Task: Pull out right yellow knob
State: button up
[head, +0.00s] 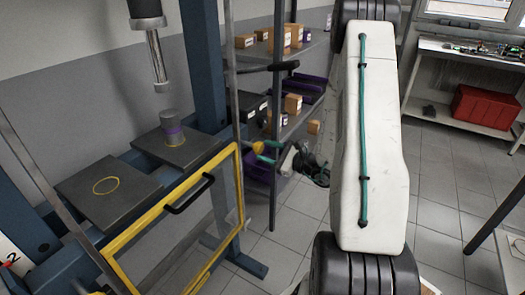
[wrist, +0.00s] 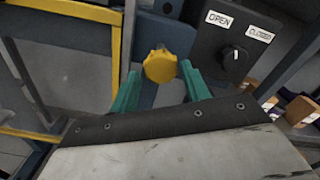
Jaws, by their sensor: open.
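The yellow knob (wrist: 160,66) shows in the wrist view as a faceted yellow head in front of a blue post. In the head view the knob (head: 258,148) is at the right side of the yellow-framed door, by the metal post. My gripper (wrist: 158,82) has two green fingers, spread apart, one on each side of the knob. In the head view my gripper (head: 264,152) reaches the knob from the right. The fingers look apart from the knob, though contact is hard to tell.
A black switch box (wrist: 236,48) with OPEN and CLOSED labels sits right of the knob. The yellow-framed door (head: 121,289) with a black handle (head: 188,194) stands at left. Shelves with boxes (head: 292,103) stand behind. A press ram (head: 156,60) hangs above grey plates.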

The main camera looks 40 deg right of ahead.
jog(key=v, duration=0.5)
jog(key=shift+s, duration=0.2)
dwell(0.3)
